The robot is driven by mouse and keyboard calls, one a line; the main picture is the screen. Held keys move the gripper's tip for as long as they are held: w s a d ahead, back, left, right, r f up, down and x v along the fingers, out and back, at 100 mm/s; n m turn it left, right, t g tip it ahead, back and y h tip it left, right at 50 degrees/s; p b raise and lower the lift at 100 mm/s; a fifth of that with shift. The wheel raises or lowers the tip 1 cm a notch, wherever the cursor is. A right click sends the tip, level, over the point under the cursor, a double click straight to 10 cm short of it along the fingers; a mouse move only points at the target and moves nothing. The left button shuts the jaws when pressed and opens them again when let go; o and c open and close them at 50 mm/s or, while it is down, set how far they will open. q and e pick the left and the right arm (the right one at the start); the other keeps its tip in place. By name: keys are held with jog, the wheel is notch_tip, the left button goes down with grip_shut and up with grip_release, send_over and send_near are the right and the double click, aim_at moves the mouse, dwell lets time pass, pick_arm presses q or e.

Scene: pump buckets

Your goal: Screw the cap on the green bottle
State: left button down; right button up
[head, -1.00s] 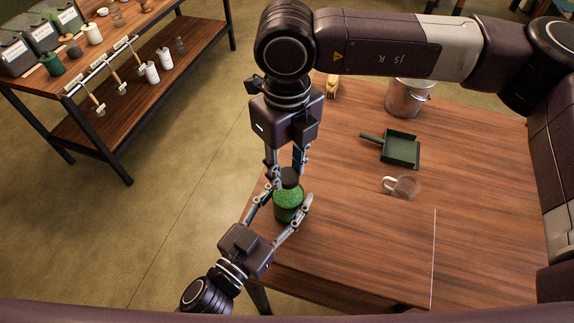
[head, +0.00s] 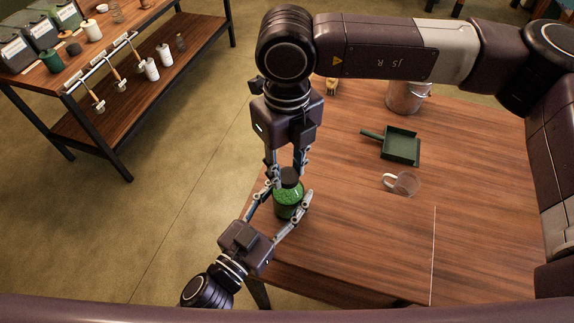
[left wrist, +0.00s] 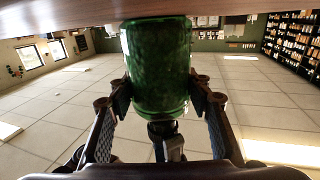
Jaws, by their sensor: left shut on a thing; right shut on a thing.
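The green bottle (head: 288,199) stands upright near the left edge of the wooden table, with a dark cap (head: 290,177) at its top. My left gripper (head: 283,210) is shut around the bottle's body from the near left. The left wrist view shows the green bottle (left wrist: 158,65) between the two fingers of my left gripper (left wrist: 160,95). My right gripper (head: 287,172) points down from above and is shut on the cap, its fingers on either side. Its fingers partly hide the cap, so I cannot tell how tightly it sits.
A wooden shelf unit (head: 150,110) with jars stands at the far left. The table's near right is clear.

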jog(key=m, duration=1)
jog(key=shift+d, duration=0.15)
jog(key=m, duration=1.1)
jog(key=shift+d+m, duration=0.1)
jog(key=shift+m, duration=0.3)
jog(key=o, duration=0.7)
jog(key=shift+r, duration=2.25)
